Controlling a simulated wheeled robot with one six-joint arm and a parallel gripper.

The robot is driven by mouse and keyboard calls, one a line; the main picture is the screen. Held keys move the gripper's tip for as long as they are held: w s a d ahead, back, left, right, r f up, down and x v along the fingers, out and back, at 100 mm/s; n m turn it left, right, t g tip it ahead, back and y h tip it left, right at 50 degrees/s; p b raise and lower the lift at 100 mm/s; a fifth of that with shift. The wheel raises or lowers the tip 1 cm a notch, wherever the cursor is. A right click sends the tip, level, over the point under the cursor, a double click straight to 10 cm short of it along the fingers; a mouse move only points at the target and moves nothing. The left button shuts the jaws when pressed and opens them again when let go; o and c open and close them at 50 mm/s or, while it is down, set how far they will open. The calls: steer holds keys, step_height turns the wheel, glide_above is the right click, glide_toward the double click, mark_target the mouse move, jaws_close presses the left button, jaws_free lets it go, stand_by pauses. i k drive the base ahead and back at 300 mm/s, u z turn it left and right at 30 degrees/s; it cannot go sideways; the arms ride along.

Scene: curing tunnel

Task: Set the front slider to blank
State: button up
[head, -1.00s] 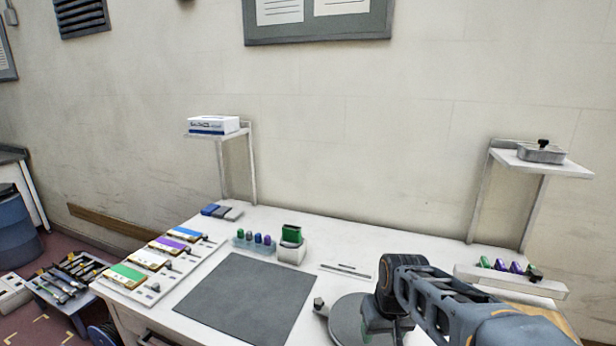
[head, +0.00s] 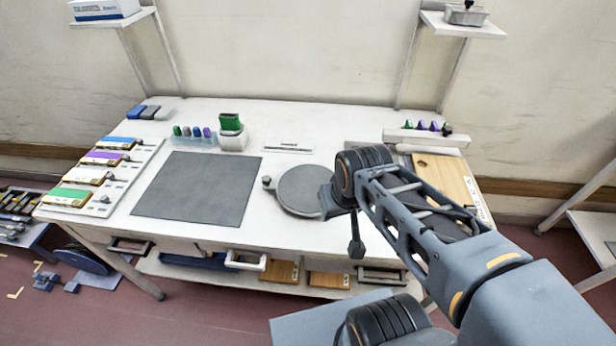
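A white slider panel (head: 128,182) lies along the left edge of the white table. It has several rows, each with a coloured plate and a small dark knob to its right. From back to front the plates are blue (head: 116,143), purple (head: 103,158), white (head: 87,176) and green (head: 68,196). The front slider knob (head: 104,198) is beside the green plate; its exact setting is too small to read. My gripper (head: 356,248) hangs over the table's front edge, right of the round grey disc and far from the panel. Its fingers are too small and dark to judge.
A dark grey mat (head: 197,188) lies between the panel and the round disc (head: 304,190). Behind it stand a clear rack (head: 196,141) of coloured pieces and a white holder (head: 232,138) with a green block. Posts with shelves rise at the back. Drawers and trays sit below.

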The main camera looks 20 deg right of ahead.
mark_target(105, 199)
steer(key=u, duration=1.4)
